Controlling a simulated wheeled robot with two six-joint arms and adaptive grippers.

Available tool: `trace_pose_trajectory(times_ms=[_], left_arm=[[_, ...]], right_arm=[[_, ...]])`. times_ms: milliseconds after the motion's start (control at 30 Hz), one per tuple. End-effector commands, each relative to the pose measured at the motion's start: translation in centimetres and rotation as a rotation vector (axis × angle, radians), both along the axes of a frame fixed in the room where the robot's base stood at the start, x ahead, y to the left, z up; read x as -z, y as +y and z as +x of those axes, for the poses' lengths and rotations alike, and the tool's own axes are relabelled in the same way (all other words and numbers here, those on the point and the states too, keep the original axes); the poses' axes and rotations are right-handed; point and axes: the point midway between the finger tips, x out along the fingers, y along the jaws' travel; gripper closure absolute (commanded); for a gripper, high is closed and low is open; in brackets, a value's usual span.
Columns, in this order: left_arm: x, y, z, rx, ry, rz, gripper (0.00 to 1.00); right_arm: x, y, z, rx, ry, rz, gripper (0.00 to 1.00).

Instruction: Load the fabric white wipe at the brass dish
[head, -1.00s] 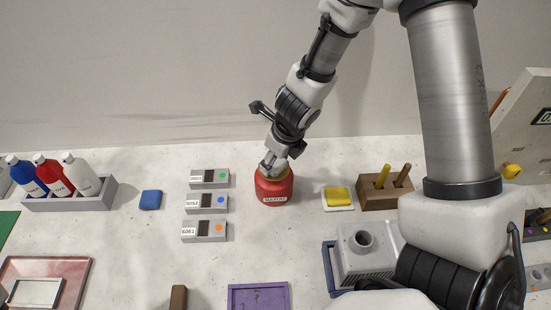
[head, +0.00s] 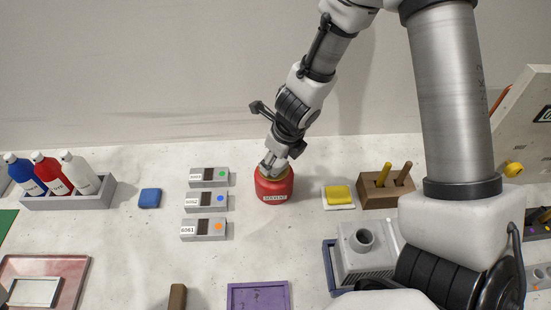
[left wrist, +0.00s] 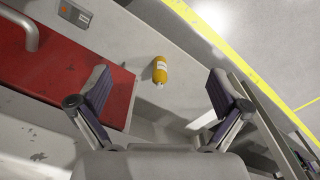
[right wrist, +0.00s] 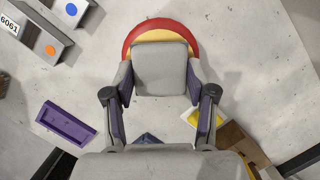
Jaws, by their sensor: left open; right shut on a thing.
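A red can (head: 275,188) with a label stands on the bench in the head view. Its round brass dish (right wrist: 160,37) shows as a yellow top inside the red rim in the right wrist view. My right gripper (head: 272,165) points down at the can's top. In the right wrist view it is shut on a pale, square white wipe (right wrist: 165,68), which covers much of the dish. Whether the wipe touches the dish is hard to tell. My left gripper (left wrist: 160,95) is open and empty in the left wrist view, away from the can; the head view does not show it.
A yellow sponge (head: 339,194) on a white plate and a wooden block (head: 386,194) with handles stand right of the can. Grey labelled blocks (head: 205,203) stand left, with a blue block (head: 150,199) beyond. A purple tray (head: 258,297) lies in front. Bench between is clear.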

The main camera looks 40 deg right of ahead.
Motion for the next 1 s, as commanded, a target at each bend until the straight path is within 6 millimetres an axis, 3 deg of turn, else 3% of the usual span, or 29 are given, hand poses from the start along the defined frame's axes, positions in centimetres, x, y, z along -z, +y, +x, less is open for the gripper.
trace_pose_trajectory(times_ms=[367, 1000], left_arm=[[-0.2, 0.0, 0.0, 0.000, 0.000, 0.000, 0.00], [-6.2, 0.0, 0.0, 0.000, 0.000, 0.000, 0.00]], right_arm=[[-0.1, 0.0, 0.0, 0.000, 0.001, 0.000, 0.72], [-6.3, 0.0, 0.0, 0.000, 0.000, 0.000, 0.72]])
